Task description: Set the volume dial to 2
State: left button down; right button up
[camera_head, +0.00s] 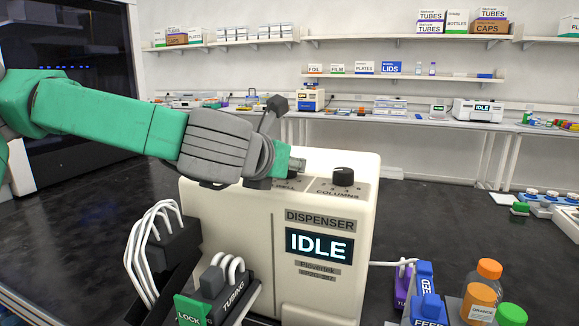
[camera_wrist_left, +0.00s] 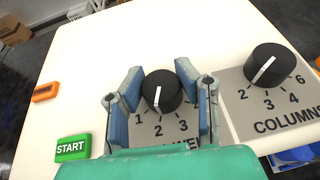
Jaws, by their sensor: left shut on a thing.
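The dispenser (camera_head: 230,215) is a cream box with an IDLE screen (camera_head: 319,246) and two black dials on top. My left gripper (camera_head: 283,165) reaches over its top from the left and hides the left dial in the head view. In the left wrist view the gripper (camera_wrist_left: 163,98) has its blue-padded fingers shut on this left dial (camera_wrist_left: 164,88), one on each side. Its label is partly hidden and ends in "WELL". Its white pointer line points down, close to the 2. My right gripper is not in view.
The COLUMNS dial (camera_head: 343,176) stands close to the right of the gripper; its pointer is near 2 in the left wrist view (camera_wrist_left: 267,64). A green START button (camera_wrist_left: 73,148) and an orange button (camera_wrist_left: 45,92) are at the left. Tubing (camera_head: 228,290) and bottles (camera_head: 484,292) stand around the dispenser.

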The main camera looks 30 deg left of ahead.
pick_arm(q)
jog(key=shift+s+f, duration=0.1)
jog(key=shift+f, duration=0.2)
jog(key=c, duration=1.4)
grip_release()
jog(key=shift+o, duration=1.4)
jog(key=shift+s, duration=0.1)
jog(key=shift+r, duration=0.15)
jog(key=v, duration=0.7)
jog(key=shift+s+a, duration=0.15)
jog(key=shift+s, duration=0.05)
jog(key=shift+r, duration=0.15)
